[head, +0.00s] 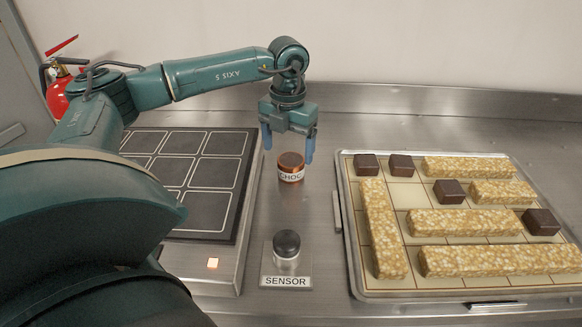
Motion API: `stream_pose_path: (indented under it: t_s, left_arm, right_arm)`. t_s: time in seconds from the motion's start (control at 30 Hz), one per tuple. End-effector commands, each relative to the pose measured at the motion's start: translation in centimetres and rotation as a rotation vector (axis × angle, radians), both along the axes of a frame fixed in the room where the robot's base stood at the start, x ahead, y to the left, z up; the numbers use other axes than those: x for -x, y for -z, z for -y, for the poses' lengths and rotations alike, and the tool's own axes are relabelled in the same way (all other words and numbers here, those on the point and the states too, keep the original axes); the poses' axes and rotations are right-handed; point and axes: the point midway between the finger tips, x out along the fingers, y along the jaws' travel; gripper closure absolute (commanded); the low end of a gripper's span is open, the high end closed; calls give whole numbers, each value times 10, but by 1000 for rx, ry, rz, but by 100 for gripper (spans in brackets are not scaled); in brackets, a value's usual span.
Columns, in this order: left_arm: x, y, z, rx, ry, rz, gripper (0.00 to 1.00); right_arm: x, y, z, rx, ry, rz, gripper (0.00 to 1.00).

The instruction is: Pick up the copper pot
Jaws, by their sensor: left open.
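The copper pot (291,164) is a small round pot with a white label reading "CHOC" and dark contents. It stands upright on the steel counter in the head view, between the dark panel and the tray. My left gripper (289,147) points down just above and behind the pot. Its two blue fingers are apart, one to the left and one to the right of the pot's top, with nothing held. I cannot tell whether the fingers touch the pot. My right gripper is not in view.
A black-topped sensor knob (287,246) stands in front of the pot. At left is a dark panel of squares (207,174). At right is a tray (346,219) with oat bars and dark cubes. A red extinguisher (57,92) hangs at back left.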

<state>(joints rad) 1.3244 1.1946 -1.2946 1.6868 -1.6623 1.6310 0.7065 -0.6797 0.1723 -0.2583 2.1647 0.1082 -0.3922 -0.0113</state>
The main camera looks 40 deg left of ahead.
Motion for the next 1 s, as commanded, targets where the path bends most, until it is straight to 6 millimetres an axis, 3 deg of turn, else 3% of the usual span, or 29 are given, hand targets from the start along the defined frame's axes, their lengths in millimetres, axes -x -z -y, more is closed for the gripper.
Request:
stream_pose_path:
  t_s: [0.3, 0.57, 1.0]
  left_arm:
    - [-3, 43, 5, 0, 0, -3, 19]
    - [-3, 47, 5, 0, 0, -2, 19]
    - [-3, 47, 6, 0, 0, -2, 53]
  right_arm:
    - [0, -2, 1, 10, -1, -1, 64]
    - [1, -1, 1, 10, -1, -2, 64]
    - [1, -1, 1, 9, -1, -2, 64]
